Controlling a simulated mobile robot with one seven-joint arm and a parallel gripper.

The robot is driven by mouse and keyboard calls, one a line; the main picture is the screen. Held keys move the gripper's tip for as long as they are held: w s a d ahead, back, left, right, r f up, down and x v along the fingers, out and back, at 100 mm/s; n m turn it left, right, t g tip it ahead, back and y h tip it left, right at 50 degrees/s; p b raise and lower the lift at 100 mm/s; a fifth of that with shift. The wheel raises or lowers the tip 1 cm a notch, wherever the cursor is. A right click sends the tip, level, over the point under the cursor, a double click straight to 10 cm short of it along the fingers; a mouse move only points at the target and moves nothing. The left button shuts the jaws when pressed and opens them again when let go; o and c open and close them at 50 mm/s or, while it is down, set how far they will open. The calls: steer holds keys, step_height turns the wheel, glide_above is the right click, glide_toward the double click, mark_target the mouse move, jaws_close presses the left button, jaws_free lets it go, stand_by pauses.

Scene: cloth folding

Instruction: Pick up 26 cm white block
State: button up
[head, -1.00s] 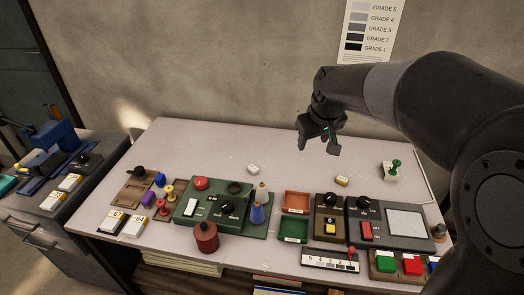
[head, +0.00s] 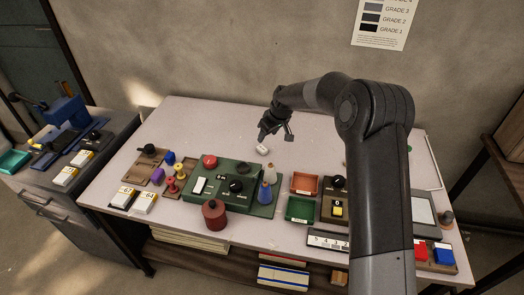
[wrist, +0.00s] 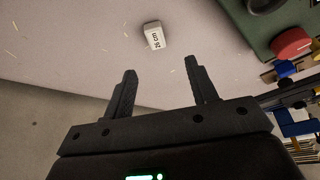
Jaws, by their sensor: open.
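The white block (head: 262,150) lies on the table behind the green control panel. In the wrist view the block (wrist: 153,35) shows a dark label that seems to read 26 cm, and it lies ahead of the fingertips, centred roughly between them. My gripper (head: 275,134) is above the table just behind the block in the head view. In the wrist view its two fingers (wrist: 162,82) are spread apart with nothing between them. The gripper is open and apart from the block.
A green control panel (head: 222,181) with a red knob (head: 210,161) stands in front of the block. Orange (head: 304,183) and green (head: 300,209) trays lie to the right. A blue cone (head: 266,193) stands on the panel's right side. The table's back left is clear.

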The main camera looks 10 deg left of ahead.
glide_above(262, 148)
steer(key=s+d, duration=0.2)
steer(key=f, duration=0.5)
steer(key=shift+a, duration=0.2)
steer(key=shift+w+d+x, duration=0.1)
steer(key=shift+d+x, duration=0.05)
steer(key=shift+x, duration=1.1)
steer(key=shift+w+d+x, duration=0.1)
steer(key=shift+w+x, duration=0.05)
steer(key=shift+x, duration=1.15)
steer(key=shift+c, duration=0.3)
steer(key=c, duration=1)
steer(key=shift+r, duration=0.1)
